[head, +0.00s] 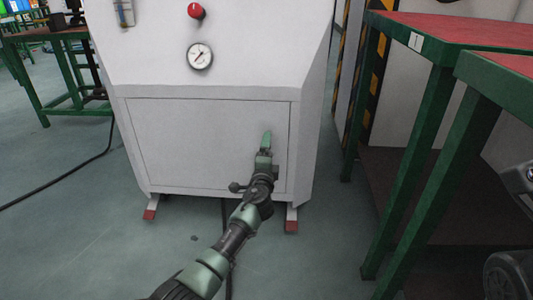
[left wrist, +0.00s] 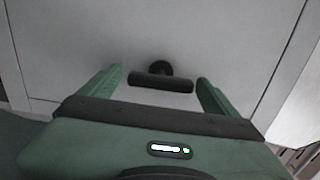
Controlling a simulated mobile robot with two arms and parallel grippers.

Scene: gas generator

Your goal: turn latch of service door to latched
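The service door (head: 200,140) is the large flat panel on the lower front of the white cabinet, and it sits flush in its frame. Its latch (left wrist: 160,83) is a black bar handle on a round dark base, seen in the left wrist view lying nearly crosswise. In the head view the latch cannot be made out and seems hidden by my gripper. My left gripper (head: 266,142) is in front of the right part of the door. In the left wrist view its green fingers (left wrist: 160,90) are open, one beyond each end of the bar, with gaps visible.
A pressure gauge (head: 200,56) and a red knob (head: 195,11) are on the cabinet above the door. Green-framed tables with red tops (head: 455,32) stand close on the right. A black cable (head: 75,172) lies on the floor at left, where there is free room.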

